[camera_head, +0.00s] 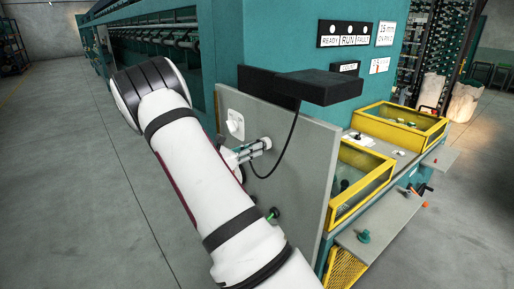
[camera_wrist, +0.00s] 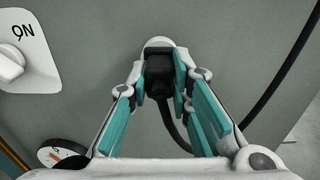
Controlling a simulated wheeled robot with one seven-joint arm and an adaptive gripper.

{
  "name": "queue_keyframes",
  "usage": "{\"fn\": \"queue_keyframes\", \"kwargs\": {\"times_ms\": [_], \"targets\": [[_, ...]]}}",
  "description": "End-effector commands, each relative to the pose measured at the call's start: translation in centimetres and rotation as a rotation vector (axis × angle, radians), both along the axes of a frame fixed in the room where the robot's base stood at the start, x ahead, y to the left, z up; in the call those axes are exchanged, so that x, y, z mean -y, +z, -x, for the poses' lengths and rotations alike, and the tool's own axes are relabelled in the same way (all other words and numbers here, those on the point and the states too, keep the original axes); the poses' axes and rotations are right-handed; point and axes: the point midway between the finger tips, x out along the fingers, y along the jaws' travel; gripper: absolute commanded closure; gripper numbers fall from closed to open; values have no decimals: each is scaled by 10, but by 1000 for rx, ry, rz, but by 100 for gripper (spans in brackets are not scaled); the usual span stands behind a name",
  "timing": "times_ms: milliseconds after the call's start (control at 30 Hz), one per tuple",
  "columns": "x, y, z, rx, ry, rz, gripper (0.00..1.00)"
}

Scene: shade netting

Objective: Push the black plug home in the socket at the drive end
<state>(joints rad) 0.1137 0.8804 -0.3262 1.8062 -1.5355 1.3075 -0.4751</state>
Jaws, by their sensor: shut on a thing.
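The black plug (camera_wrist: 160,66) is between my gripper's teal-padded fingers in the wrist view. My gripper (camera_wrist: 161,78) is shut on it. The white rounded socket (camera_wrist: 158,42) shows just behind the plug's far end, on the grey panel. The plug is lined up with it, but I cannot tell how deep it sits. The plug's black cable (camera_wrist: 177,134) bends down from it. In the head view my gripper (camera_head: 255,147) is close to the panel, and my arm hides part of it. The plug and socket are not clear there.
The grey panel (camera_head: 300,195) carries a white rotary switch (camera_head: 235,124), marked ON in the wrist view (camera_wrist: 10,62). A dial (camera_wrist: 62,155) is at lower left there. A dark box (camera_head: 315,86) overhangs the panel, with the cable (camera_head: 290,140) hanging from it. Yellow-framed bins (camera_head: 362,180) stand to the right.

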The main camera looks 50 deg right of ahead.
Motion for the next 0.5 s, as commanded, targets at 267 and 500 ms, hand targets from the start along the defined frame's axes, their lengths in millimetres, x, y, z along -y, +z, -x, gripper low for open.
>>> {"fn": "queue_keyframes", "kwargs": {"times_ms": [267,500], "targets": [[8,1,2,1,-1,2,100],[9,1,2,1,-1,1,100]]}}
